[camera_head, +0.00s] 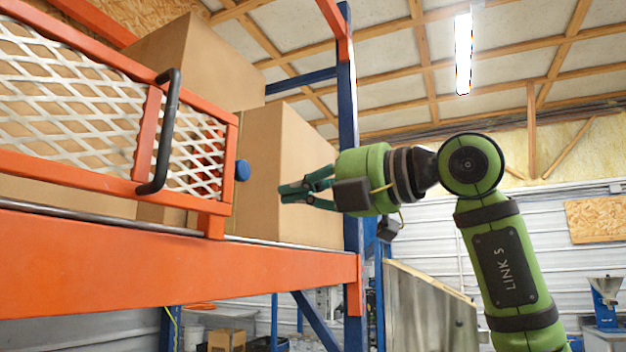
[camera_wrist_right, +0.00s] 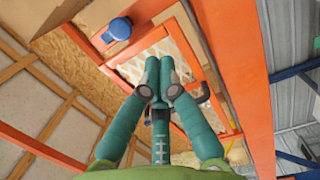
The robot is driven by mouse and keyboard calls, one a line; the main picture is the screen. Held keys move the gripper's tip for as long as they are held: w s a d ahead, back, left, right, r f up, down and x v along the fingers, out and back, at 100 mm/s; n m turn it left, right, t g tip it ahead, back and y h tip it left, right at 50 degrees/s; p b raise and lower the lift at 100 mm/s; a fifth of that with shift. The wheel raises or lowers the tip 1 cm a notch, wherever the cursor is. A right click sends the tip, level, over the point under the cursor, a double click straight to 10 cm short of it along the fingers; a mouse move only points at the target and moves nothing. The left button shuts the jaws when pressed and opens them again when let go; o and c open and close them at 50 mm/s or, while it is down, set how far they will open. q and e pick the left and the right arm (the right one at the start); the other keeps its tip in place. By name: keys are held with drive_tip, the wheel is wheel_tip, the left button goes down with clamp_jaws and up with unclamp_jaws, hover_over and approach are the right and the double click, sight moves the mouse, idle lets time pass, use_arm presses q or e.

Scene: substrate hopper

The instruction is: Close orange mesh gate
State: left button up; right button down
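The orange mesh gate (camera_head: 120,182) fills the left of the head view, with white diamond mesh and a black handle (camera_head: 165,135). A blue knob (camera_head: 242,170) sits at its right end. An open gap shows between that end and the blue upright. My right gripper (camera_head: 284,193) is in front of the boxes in this gap, to the right of the knob and apart from it. Its fingertips (camera_wrist_right: 160,88) meet with nothing visible between them. The wrist view also shows the mesh, handle and knob beyond the fingers. My left gripper is not in view.
Cardboard boxes (camera_head: 290,150) stand on the shelf behind the gate. The orange shelf beam (camera_head: 180,265) runs below it. A blue upright (camera_head: 350,110) stands at the right end of the shelf, behind my right gripper. A metal bin (camera_head: 430,310) stands below my right arm.

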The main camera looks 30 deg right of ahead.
sight(229, 200)
drive_tip(key=p+x, duration=0.1)
drive_tip(key=x, duration=0.3)
drive_tip(key=p+x, duration=0.2)
drive_tip(key=x, duration=0.2)
drive_tip(key=shift+s+a+r+p, duration=0.2)
drive_tip(key=shift+a+p, duration=0.1)
drive_tip(key=shift+a, duration=0.1)
drive_tip(key=shift+w+a+f, duration=0.2)
drive_tip(key=shift+w, duration=0.35)
drive_tip(key=shift+a, duration=0.1)
